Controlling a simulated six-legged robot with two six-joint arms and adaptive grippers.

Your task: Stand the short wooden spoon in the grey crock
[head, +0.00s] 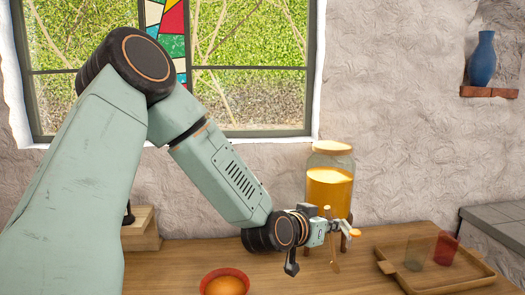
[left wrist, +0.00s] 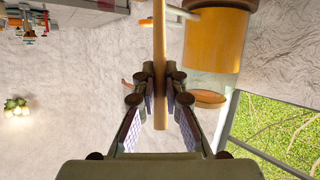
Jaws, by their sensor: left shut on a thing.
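My left gripper (head: 338,228) reaches in from the left above the wooden counter, in front of the glass jar. It is shut on a wooden spoon (head: 334,252), which hangs nearly upright with its thin handle end above the fingers and its lower end below them. In the left wrist view the two fingers (left wrist: 160,78) pinch the round wooden handle (left wrist: 160,35) between their tips. I cannot make out the grey crock in either view. My right gripper is not in view.
A glass jar (head: 330,185) of yellow liquid stands close behind the gripper. A red bowl (head: 226,274) stands at the front. A wooden box (head: 140,232) is at the left.

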